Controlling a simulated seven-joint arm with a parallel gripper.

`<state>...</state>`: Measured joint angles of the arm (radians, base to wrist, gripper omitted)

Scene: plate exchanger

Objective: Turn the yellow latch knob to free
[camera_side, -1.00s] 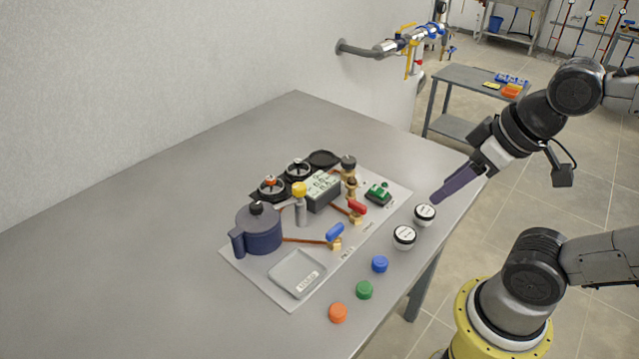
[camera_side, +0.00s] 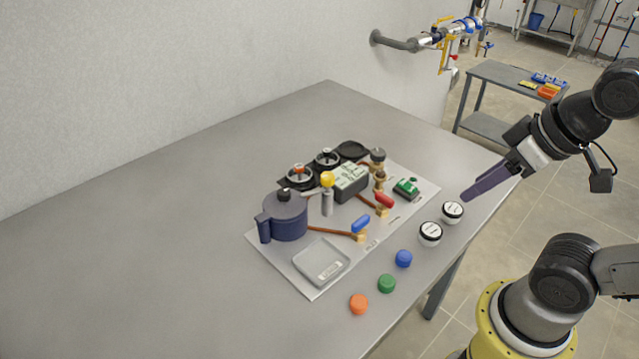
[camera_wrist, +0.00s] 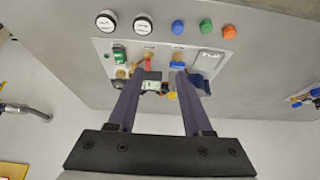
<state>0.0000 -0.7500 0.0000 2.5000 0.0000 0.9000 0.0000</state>
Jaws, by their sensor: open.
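The yellow latch knob (camera_side: 327,179) sits on top of an upright grey post (camera_side: 327,204) in the middle of the panel, just right of a dark blue pot (camera_side: 285,216). In the wrist view a small yellow patch (camera_wrist: 172,96), probably the knob, shows between my fingers, partly hidden by what surrounds it. My gripper (camera_side: 464,199) is open and empty, above the right edge of the table near the white-topped jars, well apart from the knob. Its two long dark purple fingers (camera_wrist: 159,76) spread apart in the wrist view.
The grey panel (camera_side: 300,287) also carries a blue-handled valve (camera_side: 361,224), a red-handled valve (camera_side: 384,201), a grey tray (camera_side: 321,262) and a green part (camera_side: 406,188). Two white-topped jars (camera_side: 430,233) and blue, green and orange caps (camera_side: 359,304) line its near side. The table's left is clear.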

